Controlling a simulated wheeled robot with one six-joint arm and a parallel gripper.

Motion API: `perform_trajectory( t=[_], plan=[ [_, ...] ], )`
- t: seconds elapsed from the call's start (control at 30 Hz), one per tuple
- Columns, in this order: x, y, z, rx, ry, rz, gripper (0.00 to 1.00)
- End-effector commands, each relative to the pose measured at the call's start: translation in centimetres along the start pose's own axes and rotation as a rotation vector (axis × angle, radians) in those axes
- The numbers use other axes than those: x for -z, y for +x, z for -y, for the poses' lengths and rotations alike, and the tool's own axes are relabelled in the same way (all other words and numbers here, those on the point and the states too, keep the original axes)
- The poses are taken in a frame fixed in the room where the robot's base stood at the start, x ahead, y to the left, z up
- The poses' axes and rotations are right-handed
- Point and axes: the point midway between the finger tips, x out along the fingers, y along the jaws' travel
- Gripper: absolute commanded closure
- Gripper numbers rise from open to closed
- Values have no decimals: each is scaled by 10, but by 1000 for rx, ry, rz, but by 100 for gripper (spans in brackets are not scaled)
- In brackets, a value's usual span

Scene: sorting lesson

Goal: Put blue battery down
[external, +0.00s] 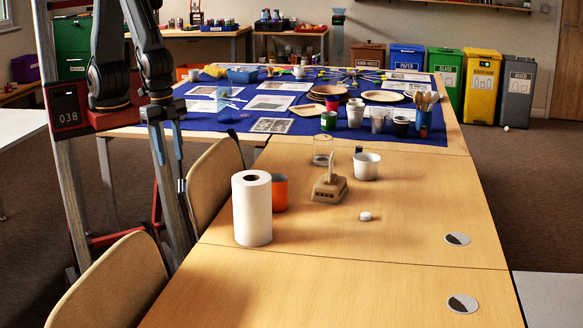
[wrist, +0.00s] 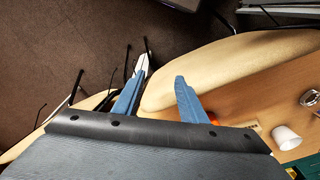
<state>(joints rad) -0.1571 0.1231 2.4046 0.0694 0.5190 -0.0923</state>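My gripper (external: 169,152) hangs at the left of the external view, over the floor side of the tables by the tan chairs. In the wrist view my gripper (wrist: 159,78) has its two blue fingers apart, with nothing visible held between them. I cannot pick out a blue battery for certain. A small dark upright object (external: 357,158) stands just behind the white cup (external: 367,166) on the wooden table (external: 380,235); it is too small to identify. The white cup also shows in the wrist view (wrist: 287,138).
A tan chair (external: 214,178) is close to my gripper. The table's front right is mostly clear.

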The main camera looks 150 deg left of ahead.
Motion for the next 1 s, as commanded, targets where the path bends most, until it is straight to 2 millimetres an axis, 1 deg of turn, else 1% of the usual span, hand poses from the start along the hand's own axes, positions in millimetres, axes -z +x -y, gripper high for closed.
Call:
perform_trajectory(
  t=[0.03, 0.1, 0.13, 0.2, 0.3, 1.0],
  plan=[
    [-23, -3, -19, -12, 56, 17, 62],
    [-50, -4, -36, -24, 117, 41, 62],
    [-60, -4, -41, -28, 138, 50, 62],
    [-75, -5, -49, -35, 173, 65, 62],
    [-86, -5, -53, -40, 194, 73, 62],
    [-86, -5, -53, -40, 194, 74, 62]
  ],
)
